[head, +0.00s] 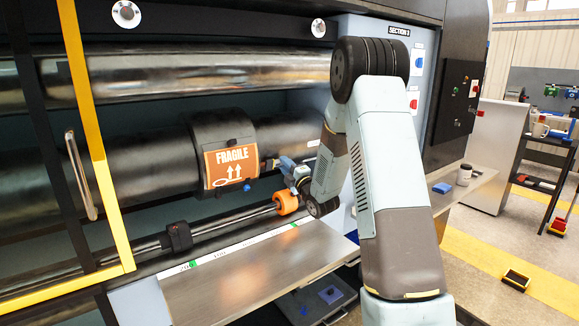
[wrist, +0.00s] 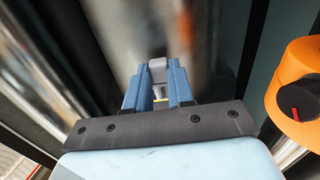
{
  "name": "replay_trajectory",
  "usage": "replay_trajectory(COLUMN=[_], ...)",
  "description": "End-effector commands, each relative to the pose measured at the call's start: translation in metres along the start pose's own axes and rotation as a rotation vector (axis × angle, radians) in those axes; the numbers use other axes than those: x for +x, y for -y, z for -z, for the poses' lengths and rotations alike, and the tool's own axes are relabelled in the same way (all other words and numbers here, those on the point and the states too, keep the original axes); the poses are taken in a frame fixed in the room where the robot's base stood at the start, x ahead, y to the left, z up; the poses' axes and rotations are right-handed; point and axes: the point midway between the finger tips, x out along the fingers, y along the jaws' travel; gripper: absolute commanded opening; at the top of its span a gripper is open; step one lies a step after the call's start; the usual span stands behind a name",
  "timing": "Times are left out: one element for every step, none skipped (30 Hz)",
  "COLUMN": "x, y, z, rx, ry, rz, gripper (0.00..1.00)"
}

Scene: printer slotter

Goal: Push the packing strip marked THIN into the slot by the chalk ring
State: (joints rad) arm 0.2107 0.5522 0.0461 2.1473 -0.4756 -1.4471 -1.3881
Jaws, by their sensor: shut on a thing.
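My gripper (head: 292,170) is at the roller, just right of the orange FRAGILE label (head: 229,163). In the wrist view its two blue fingers (wrist: 157,88) are shut on a small grey piece (wrist: 157,70). A bit of yellow shows between the fingers. I cannot read any THIN marking, so I cannot tell whether the grey piece is the packing strip. No slot can be made out clearly. No chalk ring is plain to see; a white loop shows low on the label, but I cannot tell what it is.
An orange collar (head: 286,202) sits on the rod below my gripper, and shows close on the right in the wrist view (wrist: 299,85). A black block (head: 179,236) is on the same rod. The metal shelf (head: 240,284) in front is bare. A yellow-edged frame (head: 99,165) stands left.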

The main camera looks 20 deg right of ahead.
Motion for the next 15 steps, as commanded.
replay_trajectory(x=[0.000,0.000,0.000,0.000,0.001,0.001,0.001,0.001,0.001,0.001,0.001,0.001,0.001,0.001,0.001], y=[0.000,0.000,0.000,0.000,0.000,0.000,0.000,0.000,0.000,0.000,0.001,0.000,0.000,0.000,0.000], z=[0.006,0.008,0.012,0.014,0.017,0.020,0.021,0.020,0.020,0.021,0.021,0.021,0.021,0.021,0.021], rx=[0.001,0.001,0.002,0.002,0.002,0.002,0.002,0.002,0.002,0.002,0.002,0.002,0.002,0.002,0.002], ry=[-0.003,-0.003,-0.003,-0.002,-0.003,-0.003,-0.003,-0.003,-0.003,-0.004,-0.004,-0.004,-0.004,-0.004,-0.004], rz=[0.000,0.000,0.000,0.000,0.000,0.000,0.000,0.000,0.000,0.000,0.000,0.000,0.000,0.000,0.000], gripper=[0.00,0.00,0.00,0.00,0.00,0.00,0.00,0.00,0.00,0.00,0.00,0.00,0.00,0.00,0.00])
